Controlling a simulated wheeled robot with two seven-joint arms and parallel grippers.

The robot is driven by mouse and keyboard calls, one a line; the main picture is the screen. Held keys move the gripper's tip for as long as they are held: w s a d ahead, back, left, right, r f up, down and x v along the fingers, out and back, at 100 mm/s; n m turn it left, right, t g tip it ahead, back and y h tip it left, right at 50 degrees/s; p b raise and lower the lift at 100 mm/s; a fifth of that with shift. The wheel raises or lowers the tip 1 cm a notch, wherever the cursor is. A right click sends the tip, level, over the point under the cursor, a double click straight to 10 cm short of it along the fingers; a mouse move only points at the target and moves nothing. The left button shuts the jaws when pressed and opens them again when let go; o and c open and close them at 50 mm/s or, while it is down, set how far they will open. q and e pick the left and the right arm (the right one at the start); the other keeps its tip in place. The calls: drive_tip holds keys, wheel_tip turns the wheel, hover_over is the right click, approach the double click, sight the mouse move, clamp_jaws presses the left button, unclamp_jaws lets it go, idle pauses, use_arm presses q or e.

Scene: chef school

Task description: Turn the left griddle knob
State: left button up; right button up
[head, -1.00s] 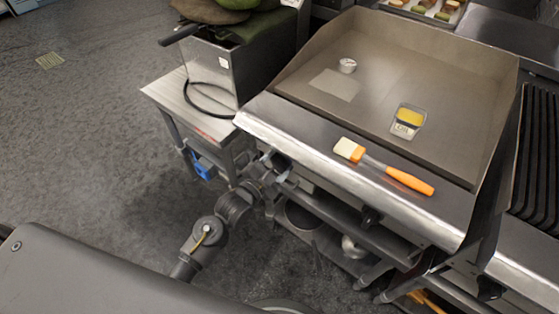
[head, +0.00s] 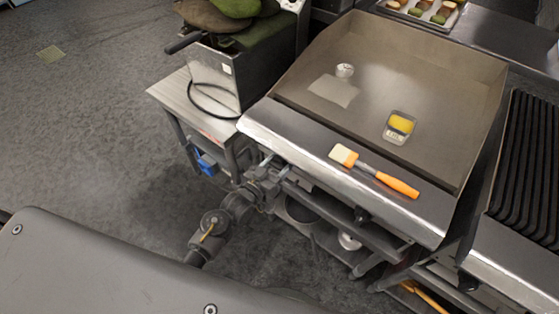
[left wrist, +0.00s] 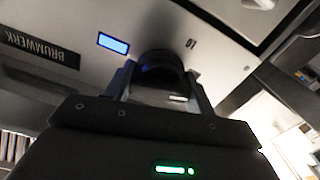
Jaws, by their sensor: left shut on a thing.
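The griddle (head: 400,70) has a flat plate with raised side walls and a shiny front ledge. My left gripper (head: 276,168) is at the left part of its front face, below the ledge. In the left wrist view, a dark round knob (left wrist: 160,64) sits between the two fingers of my left gripper (left wrist: 160,88), which is shut on it. The knob's pointer cannot be made out. The left knob is hidden in the head view. My right gripper is not in view.
A brush with an orange handle (head: 397,185) lies on the front ledge. A small tub with yellow contents (head: 400,126) and a small round tin (head: 345,70) are on the plate. A side table (head: 175,97) stands left. A blue-lit display (left wrist: 114,44) is beside the knob.

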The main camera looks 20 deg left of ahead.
use_arm(q)
drive_tip(key=n+p, duration=0.1)
drive_tip(key=n, duration=0.2)
drive_tip(key=shift+s, duration=0.1)
drive_tip(key=shift+n+p, duration=0.4)
drive_tip(key=n+p, duration=0.2)
drive_tip(key=n, duration=0.2)
drive_tip(key=shift+f+n+p, duration=0.1)
drive_tip(key=shift+n+p, duration=0.5)
drive_tip(key=shift+n, duration=1.1)
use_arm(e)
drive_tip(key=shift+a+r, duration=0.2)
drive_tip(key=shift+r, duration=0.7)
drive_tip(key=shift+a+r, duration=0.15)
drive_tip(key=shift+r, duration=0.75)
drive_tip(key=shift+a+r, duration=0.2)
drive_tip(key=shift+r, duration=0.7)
use_arm(q)
drive_tip(key=shift+d, duration=0.1)
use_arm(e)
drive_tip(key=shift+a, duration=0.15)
use_arm(q)
drive_tip(key=o, duration=1)
drive_tip(key=b+v, duration=0.1)
drive_tip(key=v, duration=0.9)
drive_tip(key=shift+s, duration=0.35)
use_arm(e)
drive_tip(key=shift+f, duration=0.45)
